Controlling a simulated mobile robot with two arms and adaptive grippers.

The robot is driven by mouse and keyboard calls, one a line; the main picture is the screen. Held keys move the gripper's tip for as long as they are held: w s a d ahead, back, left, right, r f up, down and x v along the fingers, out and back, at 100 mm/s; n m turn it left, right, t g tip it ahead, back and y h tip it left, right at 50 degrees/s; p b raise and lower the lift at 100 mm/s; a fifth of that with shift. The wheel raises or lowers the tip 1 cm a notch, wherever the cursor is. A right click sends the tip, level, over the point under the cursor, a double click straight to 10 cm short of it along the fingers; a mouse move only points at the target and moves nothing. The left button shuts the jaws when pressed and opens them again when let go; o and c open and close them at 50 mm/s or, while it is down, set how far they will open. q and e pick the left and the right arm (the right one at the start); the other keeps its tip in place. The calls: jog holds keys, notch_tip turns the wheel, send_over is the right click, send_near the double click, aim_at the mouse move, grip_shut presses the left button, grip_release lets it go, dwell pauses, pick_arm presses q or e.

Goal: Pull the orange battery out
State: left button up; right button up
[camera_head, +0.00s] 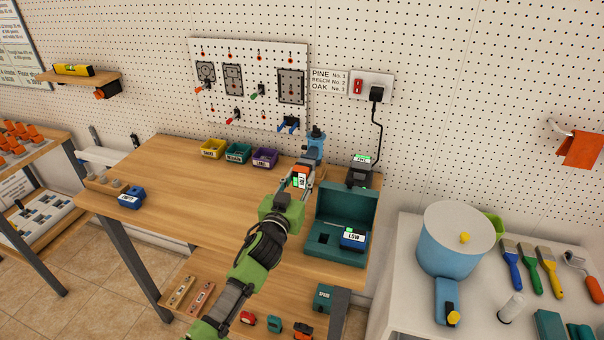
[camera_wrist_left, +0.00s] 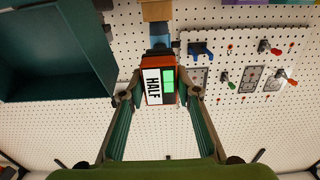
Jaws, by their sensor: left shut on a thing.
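The orange battery (camera_head: 304,171) is at the back right of the wooden workbench, with a white label and a green light; in the left wrist view (camera_wrist_left: 168,86) its label reads HALF. My left gripper (camera_head: 299,182) is shut on it, one finger on each side; it also shows in the left wrist view (camera_wrist_left: 160,95). A blue tool (camera_head: 316,143) stands directly behind the battery; its body also shows in the left wrist view (camera_wrist_left: 160,36). I cannot tell whether battery and tool are still joined. My right gripper is not in view.
A teal case (camera_head: 345,204) with a blue battery (camera_head: 354,238) marked LOW stands right of my arm. A black charger (camera_head: 361,172) sits behind it. Another blue battery (camera_head: 131,198) lies at the left. Yellow, teal and purple bins (camera_head: 264,158) line the back. The bench's middle is clear.

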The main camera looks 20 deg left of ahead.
pick_arm(q)
jog(key=shift+s+a+r+p, duration=0.1)
jog(key=shift+s+p, duration=0.35)
jog(key=shift+s, duration=0.8)
jog(key=shift+s+r+p, duration=0.1)
jog(key=shift+s+p, duration=0.3)
jog(key=shift+s, duration=0.8)
